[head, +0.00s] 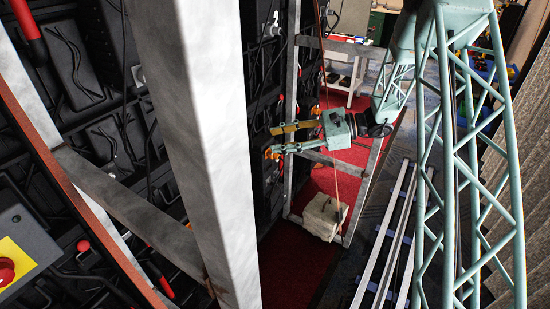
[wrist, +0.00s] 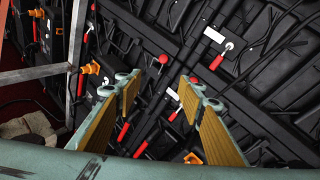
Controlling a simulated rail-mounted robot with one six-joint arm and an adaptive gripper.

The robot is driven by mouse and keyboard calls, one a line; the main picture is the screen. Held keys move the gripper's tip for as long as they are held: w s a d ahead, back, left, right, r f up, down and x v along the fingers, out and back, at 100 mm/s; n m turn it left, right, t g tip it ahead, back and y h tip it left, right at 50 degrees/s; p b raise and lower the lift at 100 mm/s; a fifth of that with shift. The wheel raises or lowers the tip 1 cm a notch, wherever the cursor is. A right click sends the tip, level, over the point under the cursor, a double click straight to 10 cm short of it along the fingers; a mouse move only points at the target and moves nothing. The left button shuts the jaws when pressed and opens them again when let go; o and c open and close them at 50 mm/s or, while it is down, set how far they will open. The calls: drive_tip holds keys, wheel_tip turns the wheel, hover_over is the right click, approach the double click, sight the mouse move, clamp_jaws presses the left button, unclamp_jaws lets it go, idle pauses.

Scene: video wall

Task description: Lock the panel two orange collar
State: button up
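My gripper (head: 272,140) reaches left toward the black panel backs in the head view. In the wrist view its two yellow-padded fingers (wrist: 161,84) are spread apart with nothing between them. None lies between the fingertips. In the head view an orange part (head: 272,153) shows beside the lower fingertip; I cannot tell whether they touch. I cannot tell which collar is panel two's.
Red-handled latches (wrist: 217,62) and dark cables crowd the panels. A metal post (head: 205,130) stands close in the head view, and a thinner frame (wrist: 76,55) is left in the wrist view. Red carpet (head: 290,270) lies below.

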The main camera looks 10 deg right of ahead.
drive_tip(key=w+d+f+m+t, duration=0.5)
drive_tip(key=w+f, duration=0.3)
drive_tip(key=f, duration=0.3)
drive_tip(key=m+t+h+p, duration=0.1)
drive_tip(key=m+t, duration=0.2)
drive_tip(key=m, duration=0.1)
approach(280, 158)
drive_tip(key=shift+s+d+f, duration=0.2)
drive_tip(key=shift+s+d, duration=0.35)
drive_tip(key=shift+s, duration=0.05)
drive_tip(key=shift+b+x, duration=0.3)
drive_tip(key=shift+x, duration=6.6)
drive_tip(key=shift+w+d, duration=0.1)
drive_tip(key=c, duration=0.8)
drive_tip(key=shift+c, duration=0.2)
